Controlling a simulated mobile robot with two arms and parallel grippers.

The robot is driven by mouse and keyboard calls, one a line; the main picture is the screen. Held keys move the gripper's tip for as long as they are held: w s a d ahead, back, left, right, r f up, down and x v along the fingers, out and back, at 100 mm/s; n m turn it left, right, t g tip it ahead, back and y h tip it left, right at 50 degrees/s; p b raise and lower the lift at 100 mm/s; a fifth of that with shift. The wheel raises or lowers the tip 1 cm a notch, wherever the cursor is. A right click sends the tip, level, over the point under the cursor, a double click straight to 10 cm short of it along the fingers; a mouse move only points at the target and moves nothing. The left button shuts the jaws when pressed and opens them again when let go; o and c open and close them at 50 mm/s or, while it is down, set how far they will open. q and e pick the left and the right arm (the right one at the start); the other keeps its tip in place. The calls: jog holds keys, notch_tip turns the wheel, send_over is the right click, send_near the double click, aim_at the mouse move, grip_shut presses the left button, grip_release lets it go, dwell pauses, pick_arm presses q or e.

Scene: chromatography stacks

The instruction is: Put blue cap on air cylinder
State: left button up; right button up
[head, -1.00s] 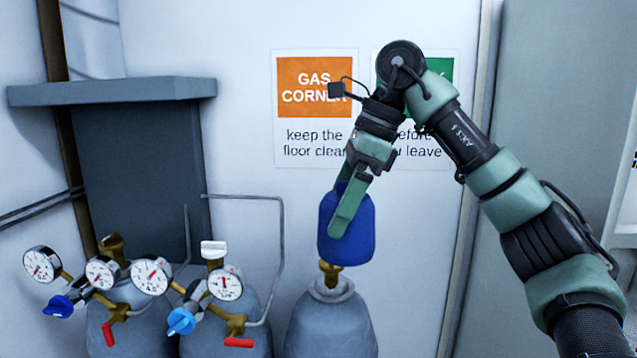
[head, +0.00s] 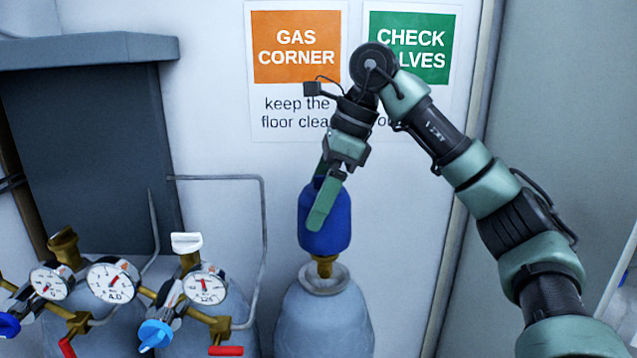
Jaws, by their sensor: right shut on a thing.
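The blue cap (head: 334,233) is held by my right gripper (head: 322,200), whose green fingers are shut on its upper part. The cap is upright, directly above the brass valve (head: 324,265) of the rightmost grey cylinder (head: 324,325). The cap's lower rim covers the top of the valve in this view, while the lower brass still shows below it. I cannot tell whether the cap touches the valve or the collar (head: 338,278). My left gripper is not in view.
Two grey cylinders with pressure gauges (head: 112,282), red levers and blue knobs stand to the left, close by. A bent grey pipe (head: 263,225) rises between them and the capped-side cylinder. The wall with signs (head: 297,47) is behind. Floor space is not visible.

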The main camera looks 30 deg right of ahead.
notch_tip(320, 180, down, 3)
jog(key=shift+s+r, duration=0.15)
jog(key=shift+r, duration=0.05)
jog(key=shift+s+f, duration=0.15)
jog(key=shift+f, duration=0.2)
notch_tip(320, 180, down, 3)
jog(key=shift+r+b, duration=0.15)
jog(key=shift+b, duration=0.35)
jog(key=shift+f+b, duration=0.3)
jog(key=shift+f, duration=0.1)
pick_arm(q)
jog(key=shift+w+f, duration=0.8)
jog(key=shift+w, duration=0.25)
pick_arm(e)
jog(key=shift+f, duration=0.1)
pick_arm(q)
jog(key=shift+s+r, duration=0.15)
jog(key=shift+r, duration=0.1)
pick_arm(e)
jog(key=shift+a+f, duration=0.1)
dwell(0.5)
